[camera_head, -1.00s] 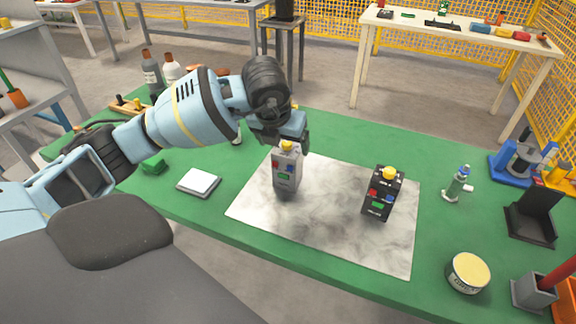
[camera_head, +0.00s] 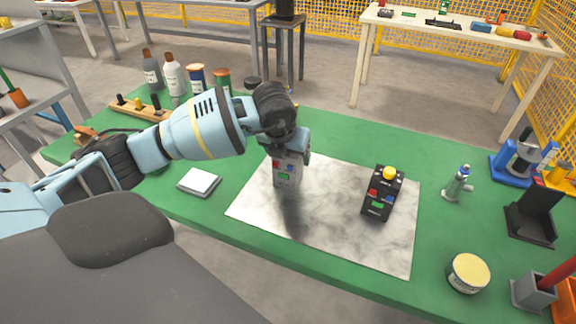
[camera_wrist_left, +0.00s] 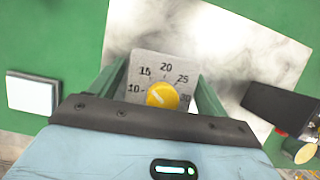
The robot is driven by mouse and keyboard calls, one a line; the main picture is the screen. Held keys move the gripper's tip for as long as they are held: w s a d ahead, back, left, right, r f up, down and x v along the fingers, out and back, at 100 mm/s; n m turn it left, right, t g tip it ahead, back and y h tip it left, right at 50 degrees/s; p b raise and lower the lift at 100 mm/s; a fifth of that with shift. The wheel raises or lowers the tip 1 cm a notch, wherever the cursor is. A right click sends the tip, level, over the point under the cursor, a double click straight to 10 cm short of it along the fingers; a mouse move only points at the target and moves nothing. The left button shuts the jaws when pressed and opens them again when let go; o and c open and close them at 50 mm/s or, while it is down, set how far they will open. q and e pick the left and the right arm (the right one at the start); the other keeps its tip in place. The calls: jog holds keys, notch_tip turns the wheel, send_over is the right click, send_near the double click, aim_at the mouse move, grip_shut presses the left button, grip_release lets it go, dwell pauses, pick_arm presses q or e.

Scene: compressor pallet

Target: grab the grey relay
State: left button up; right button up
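The grey relay (camera_head: 287,171) stands upright on the marbled sheet, its front with red, blue and green parts facing the head camera. My left gripper (camera_head: 289,150) is over it from above and hides its top in the head view. In the left wrist view, the relay's dial face with a yellow knob (camera_wrist_left: 162,95) lies between the two green fingers of the left gripper (camera_wrist_left: 163,85). The fingers straddle the relay and look open, with narrow gaps beside it. My right gripper is not in view.
A black relay (camera_head: 382,195) with a yellow knob stands on the marbled sheet (camera_head: 330,235) to the right. A white-topped pad (camera_head: 199,182) lies to the left. A tin (camera_head: 468,272) and a small green-and-grey fitting (camera_head: 457,184) stand farther right. Bottles (camera_head: 173,75) stand behind the arm.

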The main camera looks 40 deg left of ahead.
pick_arm(q)
jog(key=shift+r, duration=0.1)
jog(key=c, duration=1)
jog(key=shift+r, duration=0.1)
jog(key=shift+r, duration=0.55)
notch_tip(320, 180, up, 2)
jog(key=shift+r, duration=0.2)
jog(key=shift+s+a+r+b, duration=0.2)
jog(key=shift+s+a+b, duration=0.2)
jog(key=shift+s, duration=2.25)
jog(key=shift+s+a+r+b, duration=0.2)
jog(key=shift+s+a+b, duration=0.15)
jog(key=shift+s, duration=2.3)
jog(key=shift+s+a+r+b, duration=0.2)
jog(key=shift+s+a+b, duration=0.15)
jog(key=shift+s, duration=2.3)
jog(key=shift+d, duration=0.1)
